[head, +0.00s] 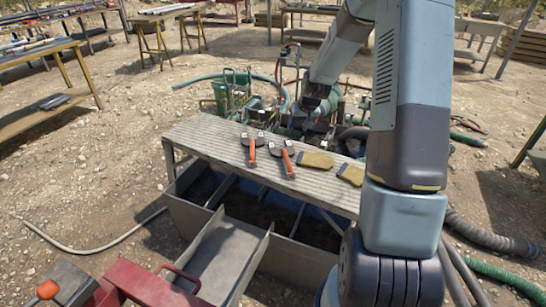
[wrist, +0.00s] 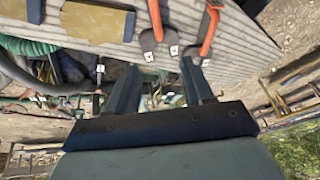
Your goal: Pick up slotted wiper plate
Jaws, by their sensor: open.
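Two orange-handled tools with dark grey heads and small white tags lie on the ribbed tabletop: a left one (head: 252,148) and a right one (head: 286,160). To their right lie two flat tan pieces, one nearer the middle (head: 315,160) and one partly behind my arm (head: 351,174). I cannot tell which piece is the slotted wiper plate; no slots are clear. In the wrist view, the tools (wrist: 208,30) and tan pieces (wrist: 97,20) show at the top. My gripper (wrist: 160,82) is open, with nothing seen between its fingers, near the tabletop's far edge and apart from these pieces.
The ribbed table (head: 205,135) stands over a dark open tank (head: 185,200) with a sloping metal chute (head: 225,262). Green equipment and hoses (head: 235,90) crowd the ground behind it. Ribbed hoses (head: 490,235) lie at right. The tabletop's left end is bare.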

